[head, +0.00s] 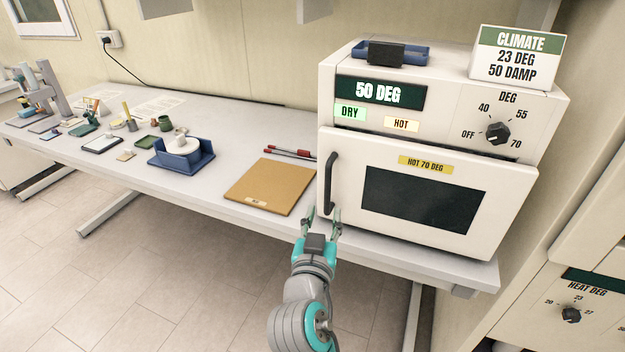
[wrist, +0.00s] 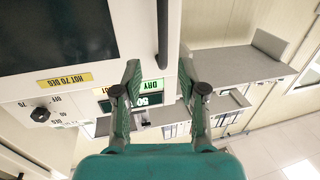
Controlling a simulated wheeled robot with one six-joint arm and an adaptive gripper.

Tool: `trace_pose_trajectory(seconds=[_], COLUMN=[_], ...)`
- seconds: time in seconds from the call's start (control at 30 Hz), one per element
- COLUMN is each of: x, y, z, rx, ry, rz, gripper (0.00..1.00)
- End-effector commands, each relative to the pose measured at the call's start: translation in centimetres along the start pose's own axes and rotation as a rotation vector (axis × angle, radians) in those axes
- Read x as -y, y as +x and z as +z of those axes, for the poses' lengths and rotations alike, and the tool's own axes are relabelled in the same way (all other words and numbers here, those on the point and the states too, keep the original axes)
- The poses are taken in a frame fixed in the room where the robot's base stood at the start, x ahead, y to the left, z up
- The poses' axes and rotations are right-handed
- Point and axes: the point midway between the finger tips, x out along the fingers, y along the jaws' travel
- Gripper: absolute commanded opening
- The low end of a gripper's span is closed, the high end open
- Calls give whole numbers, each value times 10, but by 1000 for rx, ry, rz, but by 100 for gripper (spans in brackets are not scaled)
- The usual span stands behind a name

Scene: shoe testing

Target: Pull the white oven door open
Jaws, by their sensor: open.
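The white oven (head: 445,112) stands at the right end of the bench. Its white door (head: 347,205) looks closed and has a dark window. A black vertical handle (head: 331,183) is on the door's left side. My gripper (head: 322,214) is open and empty, just in front of the handle's lower end. In the wrist view the handle (wrist: 162,35) lies between the directions of the two open fingers (wrist: 158,75), beyond their tips. I cannot tell the exact gap to it. The door (wrist: 140,22) also shows there beside the handle.
A brown board (head: 268,187) and red pens (head: 290,152) lie left of the oven. A blue tray (head: 205,160) with a white object sits farther left. A blue tray (head: 415,56) and a climate sign (head: 515,55) are on the oven. Open floor lies before the bench.

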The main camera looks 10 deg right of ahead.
Motion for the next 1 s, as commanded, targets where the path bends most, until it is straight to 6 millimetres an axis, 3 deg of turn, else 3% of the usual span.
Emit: trace_pose_trajectory(seconds=[0.23,0.7,1.0], x=[1,0,0], y=[13,89,110], z=[-8,-8,-8], rx=[-4,-4,-4], ry=[14,14,13], rz=[18,16,15], gripper=[41,41,41])
